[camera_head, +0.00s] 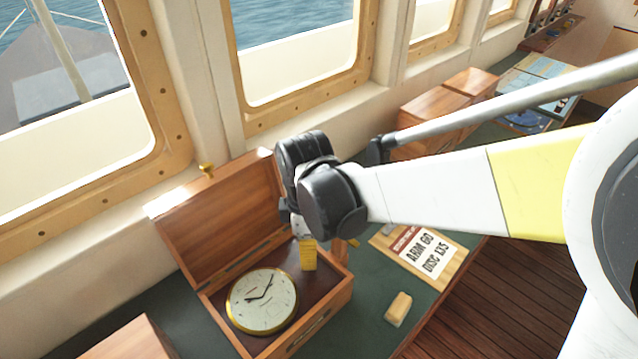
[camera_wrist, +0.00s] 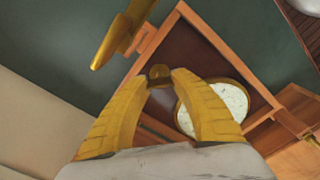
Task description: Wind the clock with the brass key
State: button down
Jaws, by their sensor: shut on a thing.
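The round clock (camera_head: 262,300), with a white face and brass rim, lies face up in an open wooden box (camera_head: 318,318). In the wrist view the clock (camera_wrist: 215,108) shows partly behind a finger. My gripper (camera_head: 307,268) is over the box, to the right of the clock face. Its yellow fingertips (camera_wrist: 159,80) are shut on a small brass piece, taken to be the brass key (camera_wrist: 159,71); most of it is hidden. The head view does not show the key clearly.
The box's raised lid (camera_head: 215,215) stands on the window side. A wooden board with a printed card (camera_head: 420,250) and a pale block (camera_head: 398,308) lie to the right. A brass-coloured bar (camera_wrist: 122,35) shows beside the box; I cannot tell what it is. Wooden boxes (camera_head: 437,110) stand farther back.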

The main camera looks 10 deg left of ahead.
jog(key=n, duration=0.5)
jog(key=shift+n, duration=2.5)
jog(key=c, duration=1)
grip_release()
notch_tip(320, 180, up, 12)
jog(key=shift+r, duration=0.1)
